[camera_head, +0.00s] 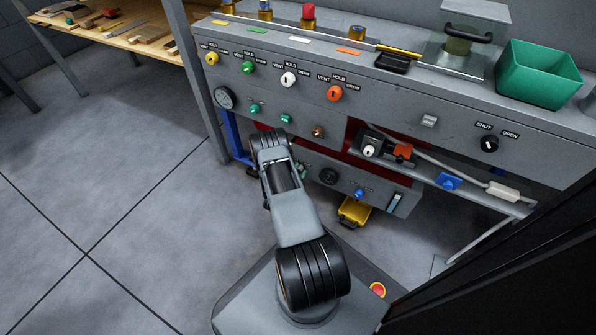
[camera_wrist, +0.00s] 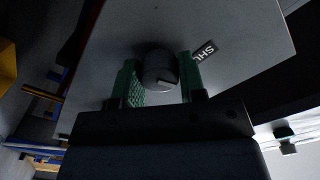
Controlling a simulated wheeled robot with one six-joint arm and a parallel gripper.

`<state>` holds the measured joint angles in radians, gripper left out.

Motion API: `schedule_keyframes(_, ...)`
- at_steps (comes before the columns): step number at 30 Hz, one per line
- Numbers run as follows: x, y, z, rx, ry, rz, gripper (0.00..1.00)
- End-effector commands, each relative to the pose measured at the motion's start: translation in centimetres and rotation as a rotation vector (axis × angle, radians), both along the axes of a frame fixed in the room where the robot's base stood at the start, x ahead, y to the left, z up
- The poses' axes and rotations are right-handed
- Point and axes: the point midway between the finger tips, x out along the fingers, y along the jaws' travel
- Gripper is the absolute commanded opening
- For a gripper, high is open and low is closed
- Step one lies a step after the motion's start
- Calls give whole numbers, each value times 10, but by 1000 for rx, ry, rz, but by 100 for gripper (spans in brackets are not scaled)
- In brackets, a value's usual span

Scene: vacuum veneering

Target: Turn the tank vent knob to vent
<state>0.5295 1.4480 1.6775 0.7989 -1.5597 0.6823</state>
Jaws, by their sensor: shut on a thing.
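In the wrist view my gripper (camera_wrist: 161,74) is shut on a round dark grey knob (camera_wrist: 158,66), one green finger pad on each side. The knob has a short pale mark on its face and stands on a grey panel (camera_wrist: 225,30). A label beginning "SHU" (camera_wrist: 205,50) is beside the right finger; the rest of it is hidden. I cannot read a name for this knob. In the head view my arm reaches to the lower part of the grey bench, and its links hide the gripped knob.
The bench front (camera_head: 400,125) carries yellow, green, white and orange-red knobs labelled vent, hold and draw. A black shut/open knob (camera_head: 489,144) is at right. A green box (camera_head: 540,75) stands on top. Floor at left is clear.

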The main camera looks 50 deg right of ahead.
Motion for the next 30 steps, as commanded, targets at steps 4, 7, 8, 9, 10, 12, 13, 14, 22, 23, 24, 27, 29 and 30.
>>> schedule_keyframes(4,-1,0,-1,33,-134,0,14)
schedule_keyframes(7,-1,0,-1,56,-226,0,14)
schedule_keyframes(8,-1,0,-1,63,-253,-1,14)
schedule_keyframes(9,-1,0,-1,72,-290,-1,14)
schedule_keyframes(10,-1,0,-1,79,-317,-1,14)
schedule_keyframes(12,-1,0,-1,95,-382,-1,14)
schedule_keyframes(13,-1,0,-1,102,-410,-1,14)
schedule_keyframes(14,-1,0,-1,109,-438,-1,14)
schedule_keyframes(22,-1,0,-1,169,-679,-1,14)
schedule_keyframes(23,-1,0,-1,175,-705,-1,14)
schedule_keyframes(24,-1,0,-1,183,-737,-1,14)
schedule_keyframes(27,-1,0,-1,201,-811,-1,14)
schedule_keyframes(29,-1,0,-1,211,-852,-1,14)
schedule_keyframes(30,-1,0,-1,218,-877,-1,14)
